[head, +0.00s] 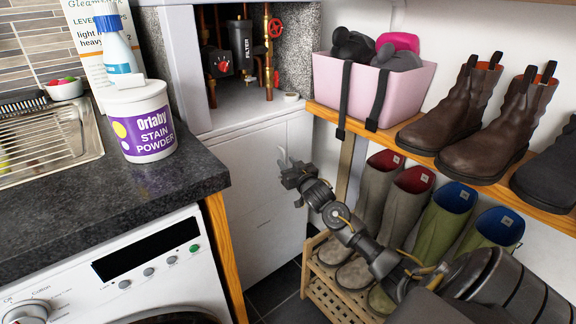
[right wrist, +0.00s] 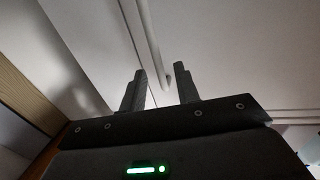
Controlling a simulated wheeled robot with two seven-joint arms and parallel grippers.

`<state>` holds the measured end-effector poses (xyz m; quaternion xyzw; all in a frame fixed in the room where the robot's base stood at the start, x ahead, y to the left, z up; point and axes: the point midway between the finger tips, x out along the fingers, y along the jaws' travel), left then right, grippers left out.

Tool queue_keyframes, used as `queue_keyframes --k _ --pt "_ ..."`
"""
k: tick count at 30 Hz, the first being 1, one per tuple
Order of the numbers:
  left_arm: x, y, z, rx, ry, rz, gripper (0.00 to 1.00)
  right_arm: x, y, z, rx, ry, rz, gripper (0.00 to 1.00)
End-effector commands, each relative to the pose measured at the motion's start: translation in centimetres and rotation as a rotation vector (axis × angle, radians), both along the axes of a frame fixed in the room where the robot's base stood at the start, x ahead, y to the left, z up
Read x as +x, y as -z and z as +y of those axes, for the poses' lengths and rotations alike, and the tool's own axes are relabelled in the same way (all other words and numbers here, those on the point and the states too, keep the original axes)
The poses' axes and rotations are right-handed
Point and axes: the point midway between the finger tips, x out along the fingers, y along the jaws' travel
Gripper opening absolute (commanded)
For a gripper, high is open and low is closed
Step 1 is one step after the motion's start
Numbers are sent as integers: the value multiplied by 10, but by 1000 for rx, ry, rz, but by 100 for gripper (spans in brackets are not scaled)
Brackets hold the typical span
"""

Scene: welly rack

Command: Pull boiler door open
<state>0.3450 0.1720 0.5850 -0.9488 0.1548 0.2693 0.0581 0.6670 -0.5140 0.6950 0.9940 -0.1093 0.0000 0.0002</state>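The white boiler door (head: 258,195) is the flat panel below the open pipe compartment; it looks shut. A pale upright bar handle (head: 282,160) is at its right side, partly hidden by my right gripper (head: 291,170). In the right wrist view the gripper (right wrist: 160,85) is open, one dark finger on each side. The handle (right wrist: 150,40) runs down from the top and its end shows between the fingers. I cannot tell whether a finger touches it. My left gripper is not in view.
A wooden welly rack (head: 325,290) with several boots stands right of the door, under my right arm. Above it are a shelf (head: 430,155) with brown boots and a pink bin (head: 415,90). The counter (head: 190,185) and washing machine (head: 150,275) are left of the door. Dark floor shows between.

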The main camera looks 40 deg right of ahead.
Motion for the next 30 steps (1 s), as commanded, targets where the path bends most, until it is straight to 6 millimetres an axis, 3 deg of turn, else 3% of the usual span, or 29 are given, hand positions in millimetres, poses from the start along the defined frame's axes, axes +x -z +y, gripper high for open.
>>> queue_keyframes --k 11,18,30 --pt "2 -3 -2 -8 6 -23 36 5 0 -1 -1 -1 0 30" --pt "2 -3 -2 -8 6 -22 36 5 0 -1 -1 0 0 0" --pt "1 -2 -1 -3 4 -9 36 5 0 2 1 3 0 0"
